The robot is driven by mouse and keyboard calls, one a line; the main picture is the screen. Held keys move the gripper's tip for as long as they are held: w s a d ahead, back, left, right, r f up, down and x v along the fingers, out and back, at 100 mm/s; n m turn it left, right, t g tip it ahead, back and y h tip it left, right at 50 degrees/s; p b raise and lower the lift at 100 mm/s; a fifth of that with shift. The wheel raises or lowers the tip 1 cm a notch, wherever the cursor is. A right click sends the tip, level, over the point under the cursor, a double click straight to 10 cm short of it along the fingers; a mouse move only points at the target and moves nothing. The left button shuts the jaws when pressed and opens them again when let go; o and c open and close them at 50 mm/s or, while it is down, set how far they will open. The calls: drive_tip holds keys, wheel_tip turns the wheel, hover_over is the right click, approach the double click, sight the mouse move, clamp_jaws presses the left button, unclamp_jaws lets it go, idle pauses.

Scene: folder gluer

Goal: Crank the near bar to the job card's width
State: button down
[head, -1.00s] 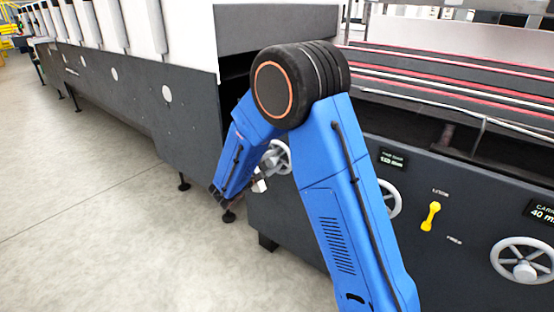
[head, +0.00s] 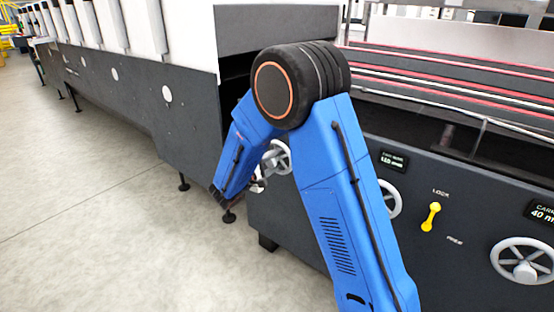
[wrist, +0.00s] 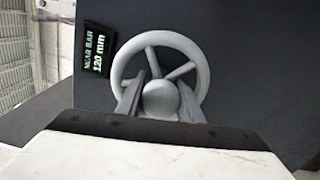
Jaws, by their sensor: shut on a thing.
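The near bar handwheel (wrist: 196,52) is a grey spoked wheel on the machine's dark panel, seen close up in the wrist view. Its display (wrist: 97,50) reads "NEAR BAR 120 mm". My gripper (wrist: 160,100) is shut on the wheel's round knob, with one finger on each side of it. In the head view the same handwheel (head: 277,158) shows partly behind my blue arm, and my gripper (head: 258,184) is at its lower left. No job card can be made out in these frames.
Another handwheel (head: 391,199) sits partly behind my arm, under a small display (head: 393,161). A yellow lever (head: 431,216) stands between "LOCK" and "FREE" labels. The carrier handwheel (head: 526,260) is at the right. The floor at left is clear.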

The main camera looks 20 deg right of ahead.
drive_tip(key=c, duration=1.3)
unclamp_jaws()
drive_tip(key=shift+o, duration=0.2)
drive_tip(key=v, duration=1.7)
drive_tip(key=shift+s+a, duration=0.15)
